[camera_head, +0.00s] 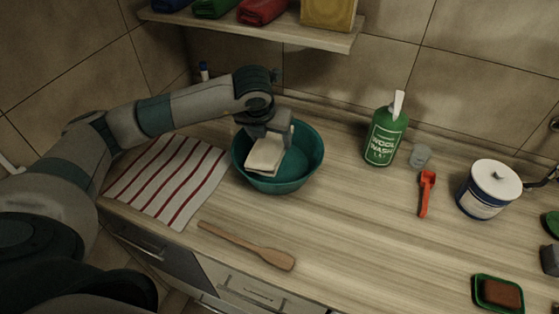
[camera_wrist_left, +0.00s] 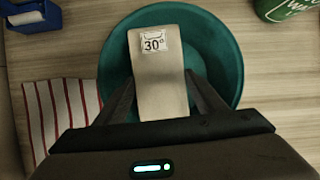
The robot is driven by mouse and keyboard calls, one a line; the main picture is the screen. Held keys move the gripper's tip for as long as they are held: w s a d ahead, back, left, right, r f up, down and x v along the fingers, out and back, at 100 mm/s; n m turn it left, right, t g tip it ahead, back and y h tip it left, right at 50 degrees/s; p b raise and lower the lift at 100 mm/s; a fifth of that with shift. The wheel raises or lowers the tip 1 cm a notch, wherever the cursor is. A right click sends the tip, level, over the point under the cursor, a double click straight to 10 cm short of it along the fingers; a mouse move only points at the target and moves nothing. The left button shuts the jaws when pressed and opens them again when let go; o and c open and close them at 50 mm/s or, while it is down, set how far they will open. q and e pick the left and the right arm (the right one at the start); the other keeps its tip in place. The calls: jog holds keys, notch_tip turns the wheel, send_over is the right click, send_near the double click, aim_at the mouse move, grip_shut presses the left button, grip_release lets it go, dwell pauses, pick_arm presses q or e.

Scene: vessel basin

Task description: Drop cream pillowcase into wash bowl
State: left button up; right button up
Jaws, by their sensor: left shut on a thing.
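The cream pillowcase (camera_head: 265,155) is a folded pale cloth. My left gripper (camera_head: 270,133) is shut on it and holds it over the teal wash bowl (camera_head: 312,165). In the left wrist view the pillowcase (camera_wrist_left: 160,85) hangs between the two dark fingers and bears a white "30°" label. The bowl's round rim (camera_wrist_left: 228,50) surrounds it in that view. I cannot tell whether the cloth touches the bowl's inside. My right gripper is not clearly seen; only a dark piece shows at the right edge of the head view.
A red-striped towel (camera_head: 170,180) lies left of the bowl and a wooden spatula (camera_head: 250,246) in front. A green wool wash bottle (camera_head: 385,137), a clear cup (camera_head: 420,155), a red scoop (camera_head: 426,192) and a white tin (camera_head: 488,190) stand or lie to the right. A shelf (camera_head: 280,31) hangs above.

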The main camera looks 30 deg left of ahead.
pick_arm(q)
jog(key=shift+f, duration=0.25)
jog(key=o, duration=1.3)
jog(key=shift+r, duration=0.1)
jog(key=shift+s+r+b, duration=0.25)
jog(key=shift+r+b, duration=0.2)
jog(key=shift+r, duration=0.1)
jog(key=b+v, duration=0.4)
jog(key=v, duration=1.2)
